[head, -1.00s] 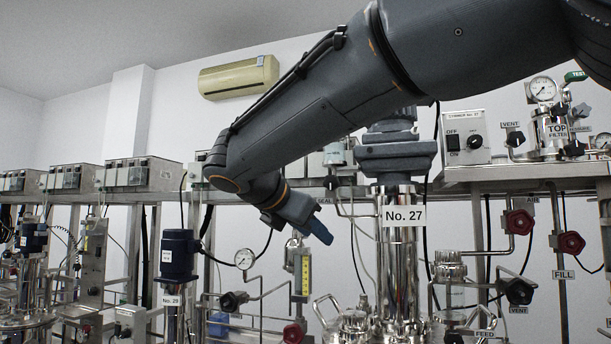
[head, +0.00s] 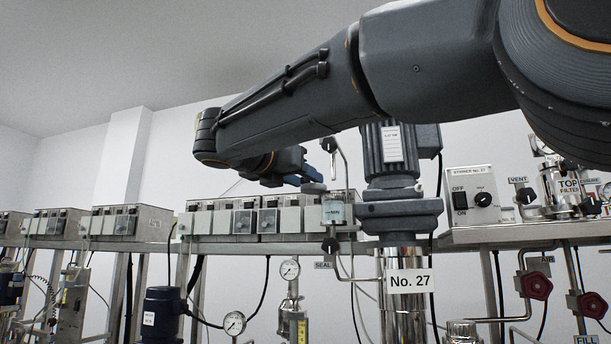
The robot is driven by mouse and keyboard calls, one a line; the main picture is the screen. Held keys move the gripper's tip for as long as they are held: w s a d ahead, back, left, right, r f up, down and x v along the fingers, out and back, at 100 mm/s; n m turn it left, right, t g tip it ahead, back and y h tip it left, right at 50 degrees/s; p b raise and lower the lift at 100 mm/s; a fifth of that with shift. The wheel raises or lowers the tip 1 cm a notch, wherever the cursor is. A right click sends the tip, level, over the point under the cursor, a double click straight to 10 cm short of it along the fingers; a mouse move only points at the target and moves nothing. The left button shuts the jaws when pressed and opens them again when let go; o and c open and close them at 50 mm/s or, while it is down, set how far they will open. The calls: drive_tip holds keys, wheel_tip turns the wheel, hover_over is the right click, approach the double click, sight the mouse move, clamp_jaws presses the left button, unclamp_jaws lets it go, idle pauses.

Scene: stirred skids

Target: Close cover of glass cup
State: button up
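A small glass cup (head: 337,212) with a pale label and clear liquid-like content stands on thin piping left of the stirrer column. A flat grey disc, which looks like its cover (head: 313,187), shows at the cup's upper left, close under my gripper. My gripper (head: 325,177) is blue-grey, comes in from the left, and its tip is just above the cup's left rim. Its fingers are small and overlap the disc and a bent pipe behind. I cannot tell whether they are open, or whether they touch the disc.
The stirrer column labelled No. 27 (head: 406,280) and its motor (head: 391,150) stand close right of the cup. A bent steel pipe rises behind the cup. Control boxes (head: 225,219) line the shelf behind. Pressure gauges (head: 289,270) sit below.

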drive_tip(key=shift+w+d, duration=0.25)
drive_tip(key=shift+w, duration=0.1)
clamp_jaws()
